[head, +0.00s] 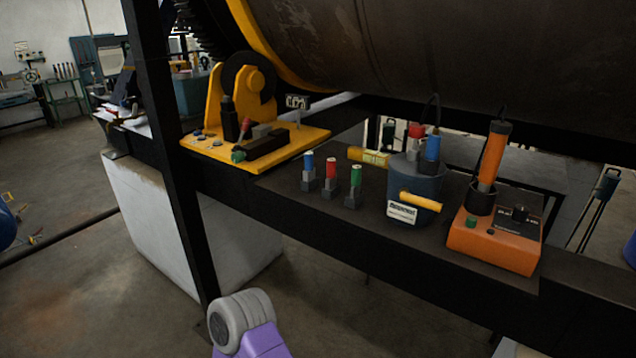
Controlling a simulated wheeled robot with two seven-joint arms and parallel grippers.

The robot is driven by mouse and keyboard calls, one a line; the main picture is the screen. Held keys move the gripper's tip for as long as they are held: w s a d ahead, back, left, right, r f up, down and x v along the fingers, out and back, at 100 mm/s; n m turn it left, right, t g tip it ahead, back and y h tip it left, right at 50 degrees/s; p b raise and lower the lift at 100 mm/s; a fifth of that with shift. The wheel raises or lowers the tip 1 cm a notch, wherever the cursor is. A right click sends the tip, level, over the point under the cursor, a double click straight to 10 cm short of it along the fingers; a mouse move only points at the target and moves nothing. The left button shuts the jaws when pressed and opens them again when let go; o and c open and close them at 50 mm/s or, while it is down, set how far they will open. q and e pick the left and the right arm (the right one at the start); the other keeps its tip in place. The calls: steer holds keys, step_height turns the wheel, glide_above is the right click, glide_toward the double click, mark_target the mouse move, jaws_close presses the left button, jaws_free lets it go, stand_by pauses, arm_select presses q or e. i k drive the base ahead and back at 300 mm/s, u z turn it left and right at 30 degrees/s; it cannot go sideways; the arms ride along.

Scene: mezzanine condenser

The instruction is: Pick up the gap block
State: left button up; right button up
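No thing in the head view is clearly marked as the gap block, so I cannot tell for certain which it is. A small yellow block (369,156) with a pale label lies on the dark shelf, behind the coloured pegs and left of the grey pot. A dark oblong block (262,145) lies on the yellow machine plate (305,142) further left. Neither of my grippers shows. A purple and grey part of my own arm shows at the bottom, below and in front of the shelf, touching nothing on it.
Blue, red and green pegs (331,180) stand on the shelf (345,225). A grey pot (413,185) with a yellow handle and an orange device (495,240) with an upright orange tool stand right. A black post (170,150) rises left. A large drum (430,50) hangs low above.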

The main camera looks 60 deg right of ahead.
mark_target(356, 170)
steer(key=i, duration=1)
steer(key=z, duration=1.8)
